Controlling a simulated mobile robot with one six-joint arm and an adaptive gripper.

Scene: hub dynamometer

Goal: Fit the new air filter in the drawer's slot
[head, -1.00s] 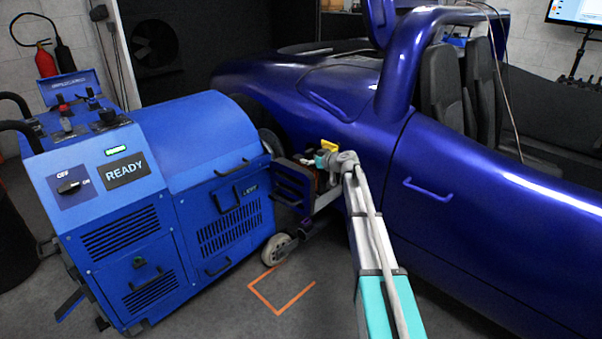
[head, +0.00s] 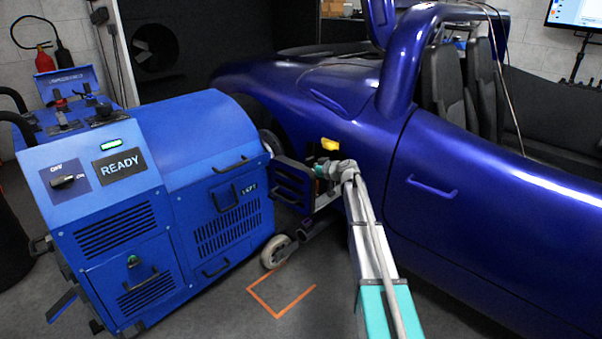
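The blue dynamometer machine (head: 215,145) stands at the left. Its lower front panel (head: 102,294) has a vent, a dark handle and a small green spot above it; it looks shut, and no open slot shows. A larger side panel (head: 252,212) with a handle also looks shut. I cannot pick out the new air filter. My arm reaches forward between machine and car. My gripper (head: 323,168) is small at its far end, partly hidden by the wrist, so its fingers and any load are unclear. A yellow piece (head: 330,144) shows just above it; I cannot tell whether it is held.
A dark blue car (head: 480,190) fills the right side, close to my arm. An orange floor marking (head: 280,313) lies on clear floor in front.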

